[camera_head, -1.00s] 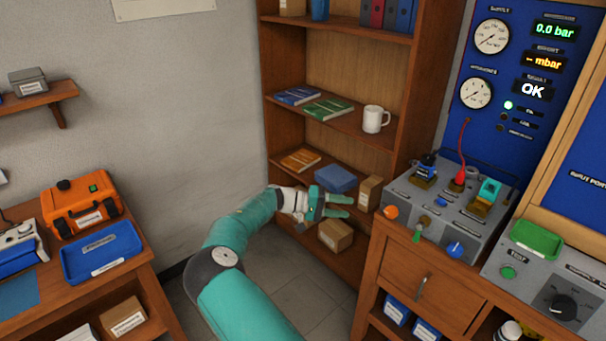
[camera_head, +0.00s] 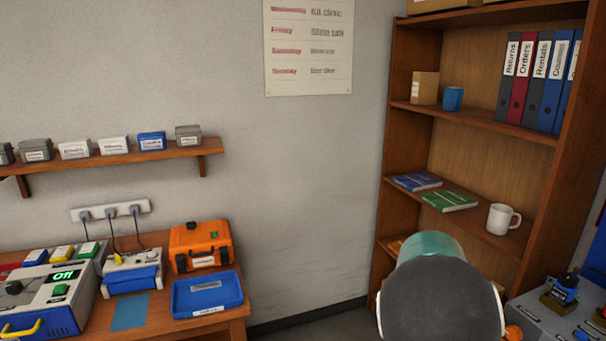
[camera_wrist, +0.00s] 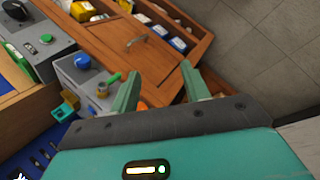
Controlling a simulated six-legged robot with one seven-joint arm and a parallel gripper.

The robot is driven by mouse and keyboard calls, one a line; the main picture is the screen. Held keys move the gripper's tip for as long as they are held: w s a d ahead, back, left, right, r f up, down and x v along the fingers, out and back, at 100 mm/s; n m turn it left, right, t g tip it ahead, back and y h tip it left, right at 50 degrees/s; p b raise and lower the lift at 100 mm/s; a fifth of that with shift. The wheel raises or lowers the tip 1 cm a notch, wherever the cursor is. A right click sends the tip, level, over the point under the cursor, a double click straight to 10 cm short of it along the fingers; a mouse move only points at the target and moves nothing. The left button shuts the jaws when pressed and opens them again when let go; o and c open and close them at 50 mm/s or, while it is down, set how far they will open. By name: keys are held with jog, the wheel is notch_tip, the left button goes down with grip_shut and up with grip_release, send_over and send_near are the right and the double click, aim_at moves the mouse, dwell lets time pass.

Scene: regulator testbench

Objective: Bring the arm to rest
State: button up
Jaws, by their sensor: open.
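In the head view my arm (camera_head: 440,295) rises at the lower right, with a dark grey rounded link in front. It covers the lower part of the bookshelf, and my gripper is hidden there. In the wrist view my gripper (camera_wrist: 158,90) shows two teal-green fingers spread apart with nothing between them. Beyond the fingers are the wooden cabinet (camera_wrist: 125,40) with its drawer and the grey test panel (camera_wrist: 75,68) with a blue knob. I cannot tell how far the fingers are from the cabinet.
A bookshelf (camera_head: 412,150) with binders, books and a white mug (camera_head: 502,219) stands at right. At left, a bench holds an orange case (camera_head: 200,246), a blue tray (camera_head: 208,292) and devices. A wall shelf (camera_head: 105,160) holds small boxes. Floor (camera_wrist: 262,45) shows clear beside the cabinet.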

jog(key=s+a+r+n+t+y, duration=0.2)
jog(key=s+a+r+n+t, duration=0.1)
jog(key=s+a+r, duration=0.4)
jog(key=s+a+r+n+t+y, duration=0.2)
jog(key=s+a+r+t, duration=0.4)
jog(key=s+a, duration=0.6)
jog(key=shift+s+a+r+n+y, duration=0.35)
jog(key=shift+s+a+n+y, duration=0.05)
jog(key=shift+s, duration=0.05)
